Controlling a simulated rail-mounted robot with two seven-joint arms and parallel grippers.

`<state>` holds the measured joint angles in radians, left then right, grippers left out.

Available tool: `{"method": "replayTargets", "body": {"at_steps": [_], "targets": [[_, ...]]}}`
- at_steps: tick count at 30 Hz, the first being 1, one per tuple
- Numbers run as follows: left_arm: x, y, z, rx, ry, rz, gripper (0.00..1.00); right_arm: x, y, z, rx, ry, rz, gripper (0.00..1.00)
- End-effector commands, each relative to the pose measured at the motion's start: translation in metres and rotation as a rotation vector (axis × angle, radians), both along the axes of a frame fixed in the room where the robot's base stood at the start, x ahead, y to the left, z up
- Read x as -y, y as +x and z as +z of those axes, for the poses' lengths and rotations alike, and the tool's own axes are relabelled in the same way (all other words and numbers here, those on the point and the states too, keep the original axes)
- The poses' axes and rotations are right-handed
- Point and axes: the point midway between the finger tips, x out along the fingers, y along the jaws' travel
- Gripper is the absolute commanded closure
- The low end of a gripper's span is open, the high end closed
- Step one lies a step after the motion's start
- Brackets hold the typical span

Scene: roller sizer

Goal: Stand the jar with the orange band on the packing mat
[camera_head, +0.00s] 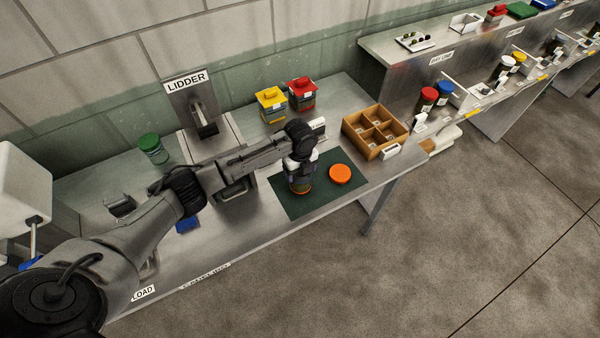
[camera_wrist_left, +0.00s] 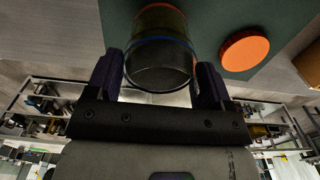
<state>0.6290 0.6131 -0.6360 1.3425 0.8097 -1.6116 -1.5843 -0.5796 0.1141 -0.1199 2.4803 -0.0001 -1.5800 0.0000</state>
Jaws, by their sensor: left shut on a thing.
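The jar (camera_head: 300,186) shows as a dark glass body under my left gripper (camera_head: 300,162), with an orange-brown stripe near its lower end. My left gripper is shut on the jar from above. In the left wrist view the jar (camera_wrist_left: 160,50) sits between the two fingers (camera_wrist_left: 157,75), with a thin blue ring around it. The green packing mat (camera_head: 310,206) lies below the jar; I cannot tell whether the jar's base touches it. An orange round lid (camera_head: 340,174) lies on the mat, right of the jar. My right gripper is not in view.
A wooden divided crate (camera_head: 375,132) stands right of the mat. The mat's front part is clear, close to the bench edge.

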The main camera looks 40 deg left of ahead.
Motion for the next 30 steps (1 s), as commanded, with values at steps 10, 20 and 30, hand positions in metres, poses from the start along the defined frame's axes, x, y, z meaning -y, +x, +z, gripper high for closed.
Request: {"method": "replayTargets", "body": {"at_steps": [10, 20, 30], "targets": [[0.0, 0.0, -0.018, 0.0, 0.001, 0.0, 0.77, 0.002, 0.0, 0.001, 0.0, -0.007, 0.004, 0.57], [0.0, 0.0, -0.022, -0.001, 0.0, 0.0, 0.16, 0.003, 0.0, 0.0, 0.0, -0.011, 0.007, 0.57], [0.0, 0.0, -0.021, -0.001, 0.0, 0.001, 0.0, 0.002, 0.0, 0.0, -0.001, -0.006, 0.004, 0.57]]}}
